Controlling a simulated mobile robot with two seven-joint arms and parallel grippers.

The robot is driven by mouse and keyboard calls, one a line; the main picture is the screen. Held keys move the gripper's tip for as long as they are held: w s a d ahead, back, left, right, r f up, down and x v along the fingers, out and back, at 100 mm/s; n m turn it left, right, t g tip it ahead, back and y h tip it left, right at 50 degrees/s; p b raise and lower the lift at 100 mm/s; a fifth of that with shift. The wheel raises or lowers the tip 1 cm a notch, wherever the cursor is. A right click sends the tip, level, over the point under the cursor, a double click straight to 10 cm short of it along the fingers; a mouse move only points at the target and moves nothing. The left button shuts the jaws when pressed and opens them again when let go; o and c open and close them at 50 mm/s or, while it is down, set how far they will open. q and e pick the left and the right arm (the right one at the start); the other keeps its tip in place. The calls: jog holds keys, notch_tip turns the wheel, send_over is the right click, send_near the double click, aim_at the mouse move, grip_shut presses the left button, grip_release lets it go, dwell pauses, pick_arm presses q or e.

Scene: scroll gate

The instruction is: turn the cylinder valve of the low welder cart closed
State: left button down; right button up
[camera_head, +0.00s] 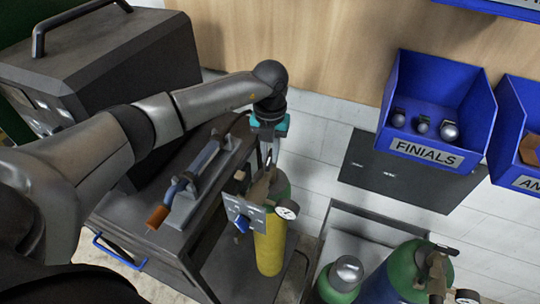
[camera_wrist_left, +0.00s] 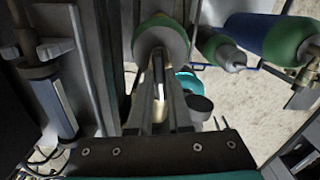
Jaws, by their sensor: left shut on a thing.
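A gas cylinder (camera_head: 268,245) with a yellow body and green shoulder stands upright at the side of the dark welder cart (camera_head: 125,225). Its valve and regulator sit on top, with a round gauge (camera_head: 287,210) on the right and a blue knob (camera_head: 242,224) on the left. My left gripper (camera_head: 270,165) reaches down from above and is shut on the cylinder valve, which the fingers largely hide. In the left wrist view the fingers (camera_wrist_left: 160,95) point toward the green cylinder shoulder (camera_wrist_left: 160,38). The right gripper is not in view.
A torch with an orange end (camera_head: 157,217) lies on the cart top, beside the dark welder box (camera_head: 115,70). More green cylinders (camera_head: 410,268) stand close by at lower right. A blue finials bin (camera_head: 437,110) hangs on the wall. The floor shows behind the cylinder.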

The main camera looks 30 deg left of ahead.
aim_at(270, 157)
pick_arm(q)
jog(key=m+b, duration=0.1)
jog(key=m, duration=0.3)
jog(key=shift+m+b, duration=0.3)
jog(key=shift+b, duration=0.05)
jog(key=m+b, duration=0.2)
jog(key=m, duration=0.3)
jog(key=shift+m, duration=0.3)
jog(key=m+b, duration=0.2)
jog(key=m, duration=0.3)
jog(key=m+b, duration=0.2)
jog(key=m, duration=0.2)
jog(key=shift+m, duration=0.5)
jog(key=c, duration=0.8)
grip_release()
jog(key=shift+c, duration=0.2)
notch_tip(270, 157, up, 15)
jog(key=shift+r+p, duration=0.15)
jog(key=shift+p, duration=0.25)
